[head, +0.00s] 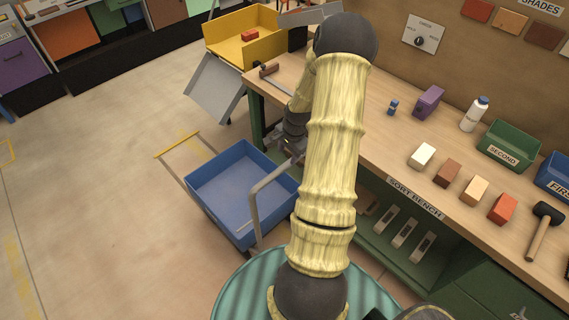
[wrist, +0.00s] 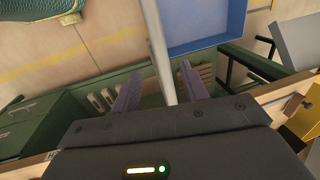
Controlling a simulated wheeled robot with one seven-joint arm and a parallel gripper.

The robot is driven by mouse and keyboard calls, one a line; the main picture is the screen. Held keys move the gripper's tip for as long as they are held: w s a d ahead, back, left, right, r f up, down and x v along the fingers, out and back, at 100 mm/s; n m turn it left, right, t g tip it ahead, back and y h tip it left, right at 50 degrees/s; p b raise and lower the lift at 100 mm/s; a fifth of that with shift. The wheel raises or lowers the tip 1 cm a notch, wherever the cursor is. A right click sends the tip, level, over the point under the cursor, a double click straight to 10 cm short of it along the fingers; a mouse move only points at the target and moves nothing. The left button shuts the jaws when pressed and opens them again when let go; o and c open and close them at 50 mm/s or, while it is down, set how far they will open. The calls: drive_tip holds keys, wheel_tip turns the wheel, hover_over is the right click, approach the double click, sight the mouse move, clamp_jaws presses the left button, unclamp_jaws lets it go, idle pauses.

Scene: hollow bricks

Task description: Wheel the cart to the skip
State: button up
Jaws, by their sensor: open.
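The cart is a blue open tray (head: 235,188) with a grey bar handle (head: 262,188) on its right side and a yellow-topped handle (head: 177,145) on its far left side. It looks empty and stands on the floor beside the bench. My gripper (head: 292,147) is over the cart's right edge, partly hidden by my arm. In the wrist view my gripper (wrist: 162,72) is open, and the grey bar (wrist: 158,45) passes between its purple fingers in the picture. I cannot tell whether they touch it. A yellow open bin (head: 228,50), possibly the skip, stands at the back with a red brick (head: 249,35) in it.
The sort bench (head: 385,135) runs along the right, with several bricks, a green bin (head: 509,145) and a mallet (head: 543,228). A grey tilted panel (head: 214,88) stands before the yellow bin. Floor to the left (head: 90,190) is clear.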

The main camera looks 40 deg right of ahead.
sight(284, 166)
drive_tip(key=f, duration=0.2)
drive_tip(key=w+f+p, duration=0.1)
drive_tip(key=f, duration=0.5)
drive_tip(key=shift+w, duration=0.3)
clamp_jaws()
